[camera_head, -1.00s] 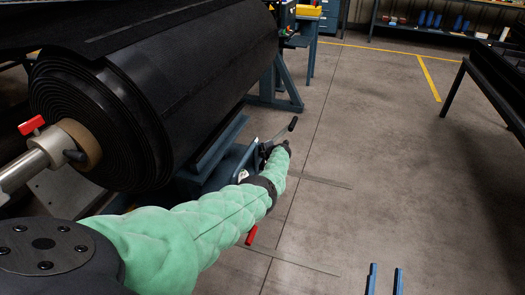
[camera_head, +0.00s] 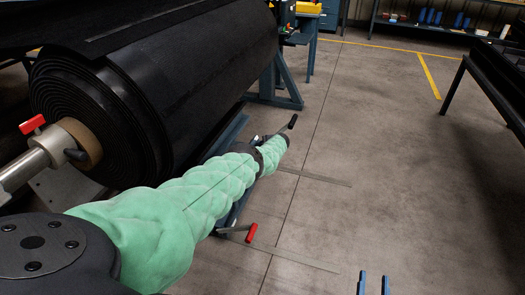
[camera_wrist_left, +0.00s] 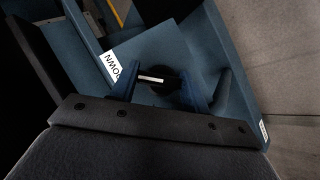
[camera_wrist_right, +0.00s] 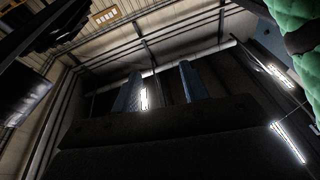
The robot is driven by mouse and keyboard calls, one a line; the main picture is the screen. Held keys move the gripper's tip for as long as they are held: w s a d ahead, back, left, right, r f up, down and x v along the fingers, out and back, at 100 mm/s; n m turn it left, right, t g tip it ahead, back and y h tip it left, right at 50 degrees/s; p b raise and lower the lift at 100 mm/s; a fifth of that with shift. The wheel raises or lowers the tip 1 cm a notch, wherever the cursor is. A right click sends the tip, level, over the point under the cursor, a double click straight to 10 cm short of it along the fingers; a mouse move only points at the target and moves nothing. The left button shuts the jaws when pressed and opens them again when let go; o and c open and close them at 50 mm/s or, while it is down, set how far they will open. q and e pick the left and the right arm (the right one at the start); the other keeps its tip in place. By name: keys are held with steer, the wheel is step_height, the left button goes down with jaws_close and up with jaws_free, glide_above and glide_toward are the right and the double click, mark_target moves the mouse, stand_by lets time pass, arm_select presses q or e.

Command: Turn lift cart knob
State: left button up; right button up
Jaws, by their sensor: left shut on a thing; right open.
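In the left wrist view, the black lift cart knob (camera_wrist_left: 172,80), with a white mark on it, sits between the blue fingers of my left gripper (camera_wrist_left: 160,88). The gripper is shut on it. A white label reading DOWN (camera_wrist_left: 112,66) is on the blue cart panel beside it.
A large black belt roll (camera_head: 150,100) on a metal shaft fills the left side. A red-ended handle (camera_head: 251,232) and a black-ended lever (camera_head: 292,121) stick out near my left arm. A dark table (camera_head: 490,85) stands at right. The floor between is clear.

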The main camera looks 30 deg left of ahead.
arm_select(q)
steer(key=shift+w+a+r+m+h+b, duration=0.15)
steer(key=shift+w+r+m+h+b, duration=0.15)
steer(key=shift+m, duration=0.2)
arm_select(e)
step_height(320, 180, up, 10)
steer(key=s+t, duration=0.1)
steer(key=t, duration=0.2)
steer(key=shift+s+d+t+y, duration=0.2)
steer(key=shift+d+t+y, duration=0.2)
steer(key=shift+d, duration=0.05)
arm_select(q)
steer(key=shift+s, duration=0.1)
steer(key=o, duration=0.9)
steer(key=shift+f, duration=0.1)
steer(key=shift+o, duration=0.2)
steer(key=shift+f, duration=0.1)
steer(key=shift+s, duration=0.1)
arm_select(e)
steer(key=shift+f, duration=0.1)
